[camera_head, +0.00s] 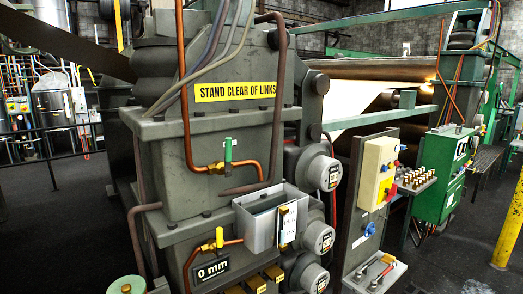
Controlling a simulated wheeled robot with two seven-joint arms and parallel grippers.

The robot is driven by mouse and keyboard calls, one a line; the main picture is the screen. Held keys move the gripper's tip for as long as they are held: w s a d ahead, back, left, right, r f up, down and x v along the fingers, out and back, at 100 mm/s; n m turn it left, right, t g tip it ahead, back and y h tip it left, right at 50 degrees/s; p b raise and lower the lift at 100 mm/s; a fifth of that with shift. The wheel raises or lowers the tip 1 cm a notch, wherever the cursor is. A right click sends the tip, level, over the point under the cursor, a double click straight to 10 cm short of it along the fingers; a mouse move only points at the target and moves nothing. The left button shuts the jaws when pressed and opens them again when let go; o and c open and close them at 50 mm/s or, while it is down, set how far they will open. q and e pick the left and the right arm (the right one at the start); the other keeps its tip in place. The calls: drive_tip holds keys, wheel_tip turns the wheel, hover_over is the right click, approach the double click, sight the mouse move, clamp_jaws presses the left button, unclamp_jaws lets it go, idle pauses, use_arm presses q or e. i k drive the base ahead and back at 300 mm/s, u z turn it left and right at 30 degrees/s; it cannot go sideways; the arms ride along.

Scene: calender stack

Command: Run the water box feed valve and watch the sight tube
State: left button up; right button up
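An open grey metal box (255,228), which looks like the water box, is mounted on the front of the grey-green machine. A white plate (288,222) with brass fittings is on its front. It looks like the sight tube, but I cannot read a level. A green-handled valve (228,152) stands upright on a copper pipe above and left of the box. A yellow-handled valve (219,238) stands on another copper pipe left of the box. I cannot tell which is the feed valve. Neither of my grippers is in view.
A yellow "STAND CLEAR OF LINKS" sign (236,91) and a "0 mm" plate (212,271) are on the machine. Round grey gauges (325,173) project right of the box. A cream control box (378,172) and a green cabinet (440,175) stand right. A yellow post (509,225) stands on the dark floor.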

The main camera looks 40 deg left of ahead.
sight(228, 159)
drive_tip(key=z, duration=1.3)
drive_tip(key=i, duration=0.85)
drive_tip(key=u, duration=2.5)
